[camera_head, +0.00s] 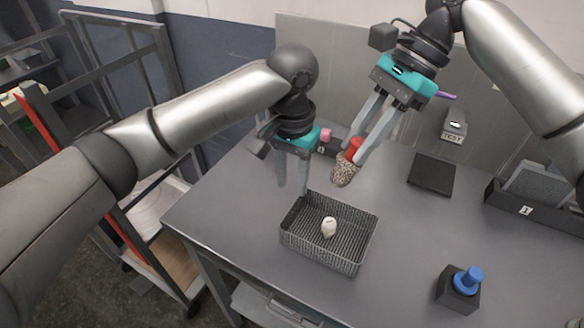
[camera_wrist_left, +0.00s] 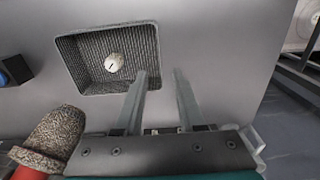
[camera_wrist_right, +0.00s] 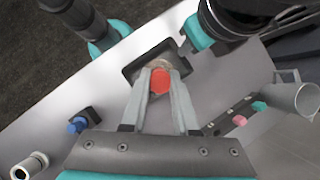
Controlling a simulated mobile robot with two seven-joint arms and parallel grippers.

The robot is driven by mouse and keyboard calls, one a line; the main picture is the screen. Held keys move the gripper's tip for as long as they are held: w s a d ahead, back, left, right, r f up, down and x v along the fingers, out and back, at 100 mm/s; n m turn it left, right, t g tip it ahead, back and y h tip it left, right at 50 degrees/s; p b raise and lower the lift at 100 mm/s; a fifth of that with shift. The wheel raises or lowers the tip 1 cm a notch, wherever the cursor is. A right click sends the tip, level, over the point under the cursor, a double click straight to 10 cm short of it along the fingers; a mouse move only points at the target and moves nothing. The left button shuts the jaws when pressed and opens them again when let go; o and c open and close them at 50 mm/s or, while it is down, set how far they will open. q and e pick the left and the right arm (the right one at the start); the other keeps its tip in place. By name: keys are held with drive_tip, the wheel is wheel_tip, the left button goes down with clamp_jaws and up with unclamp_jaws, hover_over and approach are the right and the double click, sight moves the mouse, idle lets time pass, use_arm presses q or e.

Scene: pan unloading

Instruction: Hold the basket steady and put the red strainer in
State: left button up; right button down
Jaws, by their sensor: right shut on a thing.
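The red strainer (camera_head: 344,171) has a red top and a speckled mesh body. My right gripper (camera_head: 358,148) is shut on its red end and holds it in the air behind and above the basket. The strainer's red end (camera_wrist_right: 160,80) shows between the fingers in the right wrist view, and its mesh (camera_wrist_left: 58,138) in the left wrist view. The dark wire basket (camera_head: 295,248) stands on the table. My left gripper (camera_head: 296,192) is open, fingers pointing down at the basket's back left corner. In the left wrist view its fingertips (camera_wrist_left: 160,76) lie either side of the basket wall's line; contact is unclear.
A small whitish item (camera_head: 329,228) lies in the basket. A black block with a blue knob (camera_head: 462,286) stands at front right. A flat black plate (camera_head: 431,175) and a dark bin (camera_head: 535,208) are further right. A rack (camera_head: 105,100) stands left of the table.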

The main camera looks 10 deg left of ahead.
sight(292, 222)
use_arm(q)
wheel_tip(292, 222, down, 10)
drive_tip(key=shift+r, duration=0.2)
clamp_jaws()
idle(0.4)
idle(1.0)
use_arm(e)
drive_tip(key=x, duration=0.4)
drive_tip(key=s+x, duration=0.1)
drive_tip(key=x, duration=0.1)
drive_tip(key=shift+s+d, duration=0.15)
drive_tip(key=shift+d, duration=0.1)
drive_tip(key=shift+f, duration=2.25)
